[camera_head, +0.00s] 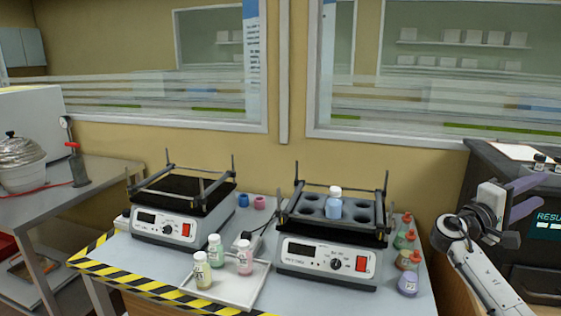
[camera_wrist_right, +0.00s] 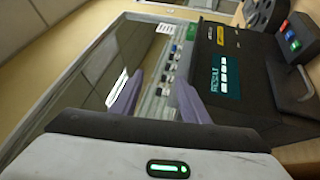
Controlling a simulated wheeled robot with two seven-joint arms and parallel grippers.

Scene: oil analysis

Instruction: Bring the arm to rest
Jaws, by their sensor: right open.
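My right gripper (camera_head: 536,194) is raised at the right side of the head view, its purple fingers apart and pointing right, in front of the dark instrument (camera_head: 490,175). In the right wrist view, the two purple fingers of the gripper (camera_wrist_right: 160,95) are spread with nothing held between them. Beyond them are the instrument's lit results screen (camera_wrist_right: 223,72) and a row of small vials (camera_wrist_right: 172,60). My left gripper is in neither view.
A white tray (camera_head: 232,290) with several bottles sits in front. More bottles (camera_head: 408,283) line the bench's right edge. A pot (camera_head: 22,165) stands on the left table.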

